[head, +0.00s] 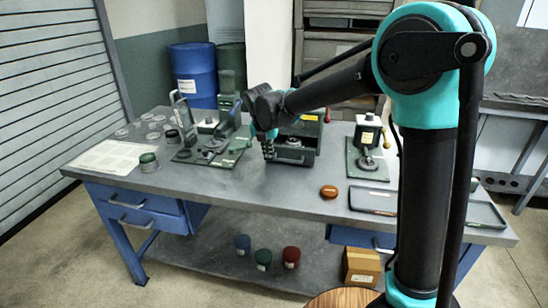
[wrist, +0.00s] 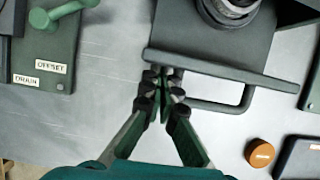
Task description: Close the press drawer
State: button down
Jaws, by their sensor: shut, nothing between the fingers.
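The press drawer (head: 291,158) stands pulled out of the dark press housing on the bench, with a round metal part in it. In the wrist view the drawer's front panel (wrist: 225,73) runs across the upper right, with its bar handle (wrist: 215,106) below it. My gripper (wrist: 164,76) is shut and empty. Its fingertips are at the left part of the front panel, left of the handle's middle; I cannot tell whether they touch it. In the head view my gripper (head: 268,153) is at the drawer's left front corner and hides part of it.
A green plate with labels (wrist: 42,65) lies left of the drawer. An orange-brown disc (head: 329,191) and a grey tray (head: 373,198) are to the right, near the bench's front. A green-based press (head: 367,160) stands right of the drawer. The bench top in front is mostly clear.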

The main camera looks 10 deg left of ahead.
jog(key=w, duration=0.9)
jog(key=shift+w+d, duration=0.1)
jog(key=shift+d, duration=0.05)
jog(key=shift+w, duration=0.15)
jog(key=shift+r, duration=0.1)
